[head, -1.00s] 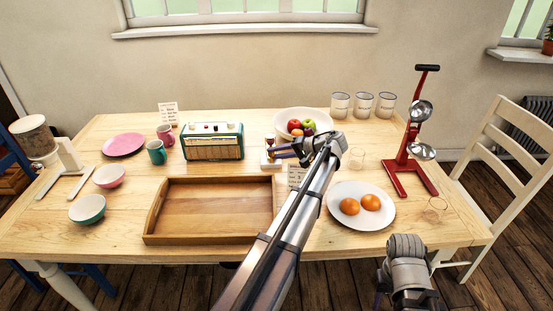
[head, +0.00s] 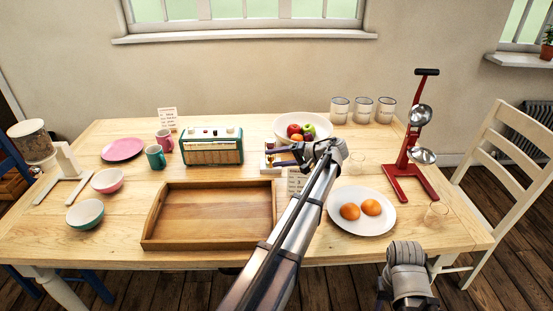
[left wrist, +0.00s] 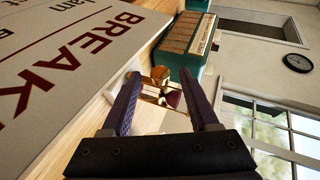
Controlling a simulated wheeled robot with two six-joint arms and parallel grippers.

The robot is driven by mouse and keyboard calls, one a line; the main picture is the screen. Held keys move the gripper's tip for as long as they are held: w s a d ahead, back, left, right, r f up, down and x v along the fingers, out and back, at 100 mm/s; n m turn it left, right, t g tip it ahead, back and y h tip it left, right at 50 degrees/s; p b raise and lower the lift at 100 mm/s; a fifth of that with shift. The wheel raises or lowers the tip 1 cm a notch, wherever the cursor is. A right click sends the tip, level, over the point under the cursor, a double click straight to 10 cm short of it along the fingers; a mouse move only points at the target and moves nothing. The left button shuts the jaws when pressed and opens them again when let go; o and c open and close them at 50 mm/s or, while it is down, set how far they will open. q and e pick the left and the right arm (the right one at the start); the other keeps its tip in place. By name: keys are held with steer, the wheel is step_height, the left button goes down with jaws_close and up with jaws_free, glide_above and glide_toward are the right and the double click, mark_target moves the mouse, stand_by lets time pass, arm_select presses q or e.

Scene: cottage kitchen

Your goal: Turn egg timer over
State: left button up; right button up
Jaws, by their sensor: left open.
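In the left wrist view the egg timer (left wrist: 166,90) shows between the two fingers, with dark red sand in one bulb. My left gripper (head: 276,156) is open and its fingers reach either side of the timer; I cannot tell if they touch it. My right gripper (head: 407,290) is at the bottom edge, away from the timer, its jaws unclear.
A green radio (head: 212,148) stands left of the timer and a fruit bowl (head: 290,121) behind it. A printed card (head: 297,182) is close under my left gripper. A wooden tray (head: 150,228) and a plate of oranges (head: 345,221) lie in front.

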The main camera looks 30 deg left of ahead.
arm_select(q)
steer(key=p+v, duration=0.3)
steer(key=v, duration=0.4)
steer(key=shift+d+r, duration=0.15)
steer(key=shift+d, duration=0.25)
